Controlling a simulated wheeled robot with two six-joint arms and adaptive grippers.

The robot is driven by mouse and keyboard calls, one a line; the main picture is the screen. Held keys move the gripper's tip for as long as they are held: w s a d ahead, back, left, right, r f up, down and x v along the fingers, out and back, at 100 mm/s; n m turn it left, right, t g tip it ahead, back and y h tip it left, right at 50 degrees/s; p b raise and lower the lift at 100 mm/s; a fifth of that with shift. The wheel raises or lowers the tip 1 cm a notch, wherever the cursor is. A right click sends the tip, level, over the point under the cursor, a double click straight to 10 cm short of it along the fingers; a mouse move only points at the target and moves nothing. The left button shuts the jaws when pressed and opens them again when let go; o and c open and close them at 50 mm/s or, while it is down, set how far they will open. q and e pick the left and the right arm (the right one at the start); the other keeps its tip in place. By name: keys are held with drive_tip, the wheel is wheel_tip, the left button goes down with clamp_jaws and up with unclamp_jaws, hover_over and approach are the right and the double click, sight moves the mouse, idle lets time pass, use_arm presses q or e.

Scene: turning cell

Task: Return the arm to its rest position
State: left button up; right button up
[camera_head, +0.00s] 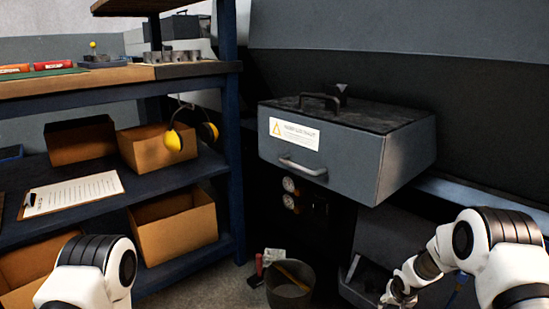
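My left arm (91,270) shows at the bottom left as a white joint with dark bands. Its gripper is outside the picture. My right arm (500,245) comes in at the bottom right. Its forearm reaches down and left to a small white wrist part (402,281) at the lower edge, in front of the machine's lower tray. No fingers of the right gripper can be made out.
A blue shelf rack (229,130) with cardboard boxes (176,228), a clipboard (75,193) and yellow earmuffs (173,141) stands left. A grey machine drawer (340,160) juts out centrally. A dark bucket (290,295) stands on the floor below it.

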drive_tip(key=s+a+f+g+y+p, duration=0.1)
drive_tip(key=s+a+f+g+p, duration=0.15)
drive_tip(key=s, duration=0.75)
drive_tip(key=s+a+f+g+p, duration=0.15)
drive_tip(key=s+a+f, duration=0.25)
drive_tip(key=s, duration=0.6)
drive_tip(key=s+a+r+n+g+p, duration=0.1)
drive_tip(key=s+a+r, duration=0.1)
drive_tip(key=s, duration=0.9)
drive_tip(key=s+a+r+n+g, duration=0.1)
drive_tip(key=s+r, duration=0.2)
drive_tip(key=s, duration=0.8)
use_arm(q)
wheel_tip(320, 180, up, 45)
drive_tip(key=w+p, duration=0.1)
drive_tip(key=p, duration=3.7)
drive_tip(key=shift+f, duration=0.2)
use_arm(e)
wheel_tip(320, 180, up, 38)
drive_tip(key=n+t, duration=0.1)
drive_tip(key=shift+w+d+r+t, duration=0.15)
drive_tip(key=shift+w+t, duration=0.25)
